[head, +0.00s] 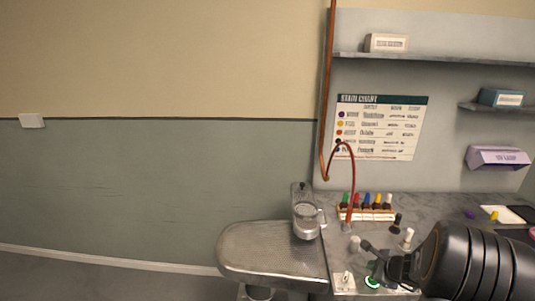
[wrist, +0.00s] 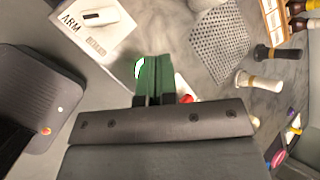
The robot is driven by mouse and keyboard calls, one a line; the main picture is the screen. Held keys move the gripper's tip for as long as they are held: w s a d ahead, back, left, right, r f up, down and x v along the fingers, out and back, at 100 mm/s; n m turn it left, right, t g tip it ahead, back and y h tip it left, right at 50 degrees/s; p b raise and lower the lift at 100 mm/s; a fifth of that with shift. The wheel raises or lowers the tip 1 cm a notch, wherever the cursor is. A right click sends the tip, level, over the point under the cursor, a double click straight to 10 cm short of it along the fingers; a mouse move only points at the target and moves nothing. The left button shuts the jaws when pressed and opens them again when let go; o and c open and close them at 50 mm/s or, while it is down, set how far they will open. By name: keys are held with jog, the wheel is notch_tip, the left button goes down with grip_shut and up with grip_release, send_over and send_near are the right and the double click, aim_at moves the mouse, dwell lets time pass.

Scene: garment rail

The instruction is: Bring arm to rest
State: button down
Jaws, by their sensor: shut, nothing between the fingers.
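My gripper (head: 373,281) is low over the grey worktop at the lower right of the head view, with my dark arm behind it on the right. In the wrist view its green fingers (wrist: 154,72) are pressed together, shut and empty. In the head view the ironing-board-like padded surface (head: 270,255) lies left of the gripper.
A rack of coloured bottles (head: 367,212) stands on the worktop, with loose dark and white bottles (head: 407,238) near my gripper. A copper pipe (head: 327,90) rises behind. The left side is open floor.

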jog(key=s+a+r+n+g, duration=0.2)
jog(key=s+a+r+n, duration=0.5)
jog(key=a+n, duration=0.3)
jog(key=s+a+r+n+g+h, duration=0.1)
jog(key=s+a+r+n, duration=0.6)
jog(key=n, duration=0.7)
jog(key=s+a+g, duration=0.1)
jog(key=s+a, duration=0.1)
jog(key=a, duration=0.2)
jog(key=shift+s+r+h, duration=0.3)
jog(key=shift+s, duration=0.05)
